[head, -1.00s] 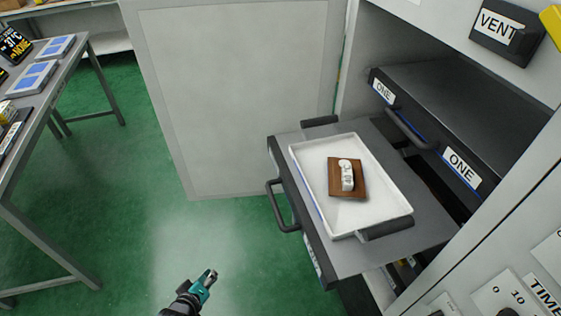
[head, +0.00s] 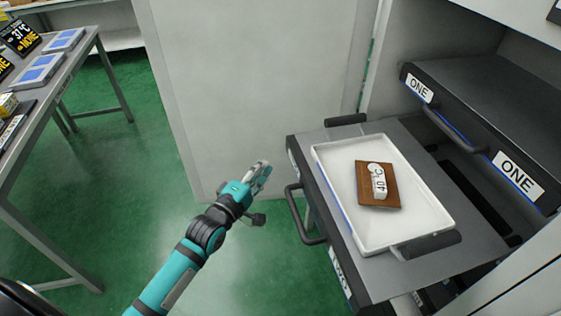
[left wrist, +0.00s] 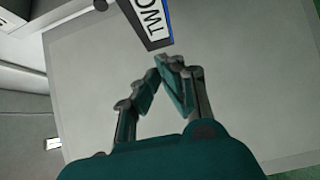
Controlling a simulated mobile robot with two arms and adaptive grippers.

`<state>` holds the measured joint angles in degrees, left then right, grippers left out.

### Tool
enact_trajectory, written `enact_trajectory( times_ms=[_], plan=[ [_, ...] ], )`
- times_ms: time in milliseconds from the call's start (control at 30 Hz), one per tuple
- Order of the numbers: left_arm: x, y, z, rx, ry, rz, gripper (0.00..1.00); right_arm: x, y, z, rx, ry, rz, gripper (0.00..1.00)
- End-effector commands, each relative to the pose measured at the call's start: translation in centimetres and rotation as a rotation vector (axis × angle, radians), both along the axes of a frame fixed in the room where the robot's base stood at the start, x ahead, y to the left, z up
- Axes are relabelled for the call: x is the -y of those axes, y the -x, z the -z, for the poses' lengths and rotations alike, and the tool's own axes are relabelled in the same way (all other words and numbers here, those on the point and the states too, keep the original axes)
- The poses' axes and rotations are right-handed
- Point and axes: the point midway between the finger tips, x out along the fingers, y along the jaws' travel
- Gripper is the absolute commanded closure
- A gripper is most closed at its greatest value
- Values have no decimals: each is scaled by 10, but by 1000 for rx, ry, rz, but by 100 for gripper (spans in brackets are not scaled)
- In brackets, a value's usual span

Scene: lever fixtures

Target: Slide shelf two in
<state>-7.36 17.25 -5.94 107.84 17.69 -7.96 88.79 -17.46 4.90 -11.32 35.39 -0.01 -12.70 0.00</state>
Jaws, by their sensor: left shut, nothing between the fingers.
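Shelf two (head: 430,155) is a dark grey pull-out shelf that stands well out of the cabinet. Its front has a dark bar handle (head: 305,222) and a white label, cut short in the head view. A "TWO" label (left wrist: 150,18) shows at the top of the left wrist view. My left gripper (head: 263,168) is shut and empty, in the air to the left of the shelf front and apart from the handle. Its fingertips also show in the left wrist view (left wrist: 168,66), just below the shelf's label. My right gripper is not in view.
A white tray (head: 335,160) lies on shelf two, with a brown block (head: 393,195) bearing a white piece on it. Shelf one (head: 485,105) is above, further in. An open grey cabinet door (head: 250,80) stands behind my gripper. A table (head: 75,70) is at the left.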

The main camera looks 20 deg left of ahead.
Motion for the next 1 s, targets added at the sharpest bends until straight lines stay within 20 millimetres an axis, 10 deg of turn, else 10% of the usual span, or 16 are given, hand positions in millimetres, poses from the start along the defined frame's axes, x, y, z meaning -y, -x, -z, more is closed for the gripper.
enact_trajectory(
  times_ms=[300,1000],
  plan=[
    [30,-35,0,-1,2,0,100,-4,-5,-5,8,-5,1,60],
    [45,-45,0,0,1,0,100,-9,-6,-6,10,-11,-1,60]
  ],
)
